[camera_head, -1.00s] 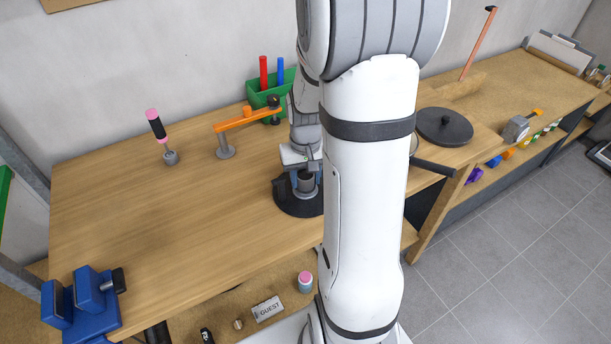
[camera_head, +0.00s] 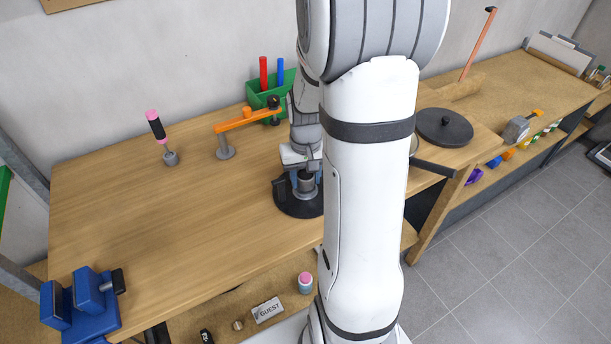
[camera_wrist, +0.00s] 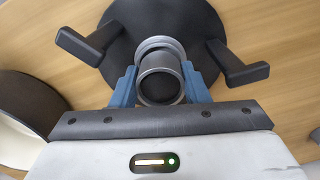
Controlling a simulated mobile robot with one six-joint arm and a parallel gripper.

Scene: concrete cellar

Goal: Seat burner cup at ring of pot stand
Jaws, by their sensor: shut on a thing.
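My gripper (camera_wrist: 160,88) has its blue fingers shut on the sides of a grey, round burner cup (camera_wrist: 158,86). In the wrist view the cup's open end faces the camera. The pot stand (camera_wrist: 117,24) is a black round base with black L-shaped arms on either side. Its grey ring (camera_wrist: 160,43) shows just behind the cup, and the two overlap. I cannot tell whether the cup is inside the ring or just above it. In the head view the gripper (camera_head: 306,178) is low over the stand's black base (camera_head: 290,203); my arm hides its right side.
A blue vise (camera_head: 85,305) is at front left. A black round lid (camera_head: 444,127) lies right. The bench's middle left is clear.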

